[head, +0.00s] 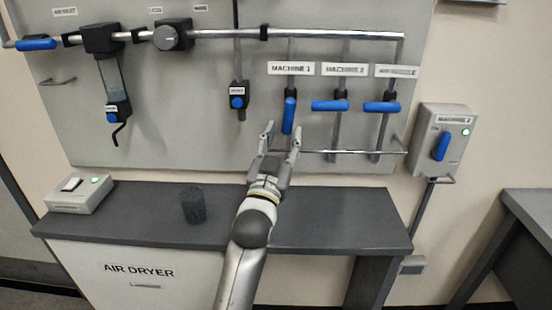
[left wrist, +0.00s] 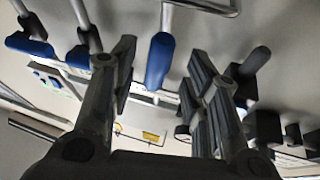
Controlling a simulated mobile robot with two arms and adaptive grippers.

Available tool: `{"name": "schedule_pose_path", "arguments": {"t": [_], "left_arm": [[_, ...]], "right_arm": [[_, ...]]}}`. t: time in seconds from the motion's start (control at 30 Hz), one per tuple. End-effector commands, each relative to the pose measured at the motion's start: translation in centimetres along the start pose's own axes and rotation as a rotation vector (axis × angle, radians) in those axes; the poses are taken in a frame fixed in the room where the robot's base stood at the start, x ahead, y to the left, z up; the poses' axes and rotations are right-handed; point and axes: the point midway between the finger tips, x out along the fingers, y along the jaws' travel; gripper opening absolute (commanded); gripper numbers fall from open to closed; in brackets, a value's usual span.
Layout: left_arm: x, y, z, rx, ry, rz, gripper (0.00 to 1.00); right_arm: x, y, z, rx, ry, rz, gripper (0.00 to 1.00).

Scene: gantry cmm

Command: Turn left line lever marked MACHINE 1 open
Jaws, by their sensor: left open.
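The blue lever under the MACHINE 1 label (head: 291,68) hangs upright along its vertical pipe on the grey panel; this lever (head: 289,115) is the leftmost of three drop-line levers. My left gripper (head: 282,137) is open, its fingertips just below and around the lever's lower end. In the left wrist view the blue lever (left wrist: 159,61) shows between the two spread fingers of the gripper (left wrist: 163,58). I cannot tell whether a finger touches it. My right gripper is in neither view.
The MACHINE 2 lever (head: 329,106) and another blue lever (head: 381,107) lie crosswise to the right. A horizontal rail (head: 345,152) runs below. A switch box (head: 441,140) is at the right. A dark cup (head: 193,206) stands on the grey bench (head: 130,220).

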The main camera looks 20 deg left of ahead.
Motion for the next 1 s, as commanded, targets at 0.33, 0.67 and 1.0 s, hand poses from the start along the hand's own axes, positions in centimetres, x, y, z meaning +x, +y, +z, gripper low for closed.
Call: {"name": "schedule_pose_path", "arguments": {"t": [0.33, 0.67, 1.0], "left_arm": [[-5.8, 0.0, 0.1, -0.001, -0.002, 0.0, 0.43], [-7.0, 0.0, -0.1, -0.001, 0.001, 0.0, 0.43], [-6.7, -0.9, -0.1, -0.08, -0.024, 0.008, 0.2]], "right_arm": [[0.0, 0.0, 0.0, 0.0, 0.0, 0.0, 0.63], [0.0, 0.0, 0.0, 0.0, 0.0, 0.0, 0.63], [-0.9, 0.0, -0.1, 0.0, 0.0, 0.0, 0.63]]}}
